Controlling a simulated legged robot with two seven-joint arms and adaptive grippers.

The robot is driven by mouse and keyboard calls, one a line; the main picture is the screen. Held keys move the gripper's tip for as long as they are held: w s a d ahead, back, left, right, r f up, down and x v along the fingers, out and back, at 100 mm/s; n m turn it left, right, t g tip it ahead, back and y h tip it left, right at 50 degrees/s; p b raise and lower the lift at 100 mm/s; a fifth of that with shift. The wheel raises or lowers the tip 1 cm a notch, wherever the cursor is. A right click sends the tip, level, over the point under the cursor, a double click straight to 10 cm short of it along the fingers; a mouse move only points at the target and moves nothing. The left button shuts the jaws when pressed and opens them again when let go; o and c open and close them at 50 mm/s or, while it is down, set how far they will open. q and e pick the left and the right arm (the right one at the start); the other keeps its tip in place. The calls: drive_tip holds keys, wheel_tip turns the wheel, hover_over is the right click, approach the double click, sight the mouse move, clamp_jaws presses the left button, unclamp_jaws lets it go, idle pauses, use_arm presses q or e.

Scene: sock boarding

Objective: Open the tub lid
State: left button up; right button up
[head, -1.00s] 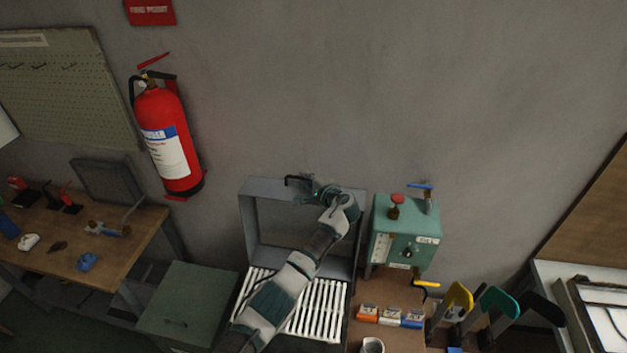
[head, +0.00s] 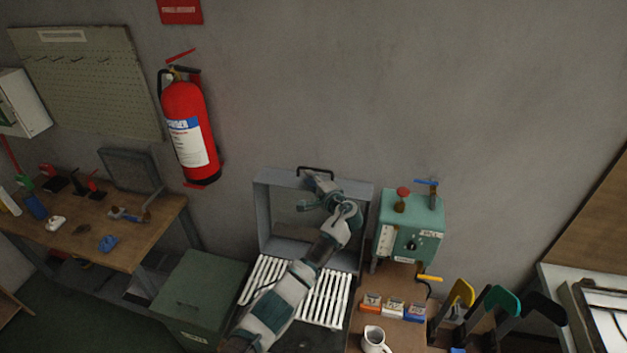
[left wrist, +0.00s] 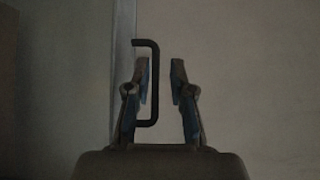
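The tub lid (head: 264,215) is a grey shallow frame standing upright at the back of the tub, with a black bar handle (head: 316,169) on its top edge. White slats (head: 325,299) lie across the open tub below. My left gripper (head: 312,181) is in front of the lid's upper part, just below the handle. In the left wrist view the left gripper (left wrist: 161,83) is open, its two fingers apart. The handle (left wrist: 154,85) shows there close to the left finger and partly behind it; I cannot tell whether they touch. My right gripper is not in view.
A teal control box (head: 412,228) with a red knob stands right of the lid. A green cabinet (head: 196,290) is at the left, and a red fire extinguisher (head: 190,130) hangs on the wall. A white jug (head: 374,339) and small boxes (head: 392,308) sit at the front right.

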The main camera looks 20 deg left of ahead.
use_arm(q)
drive_tip(key=v, duration=1.2)
drive_tip(key=shift+d, duration=0.2)
drive_tip(key=shift+a+f, duration=0.25)
drive_tip(key=shift+a, duration=0.1)
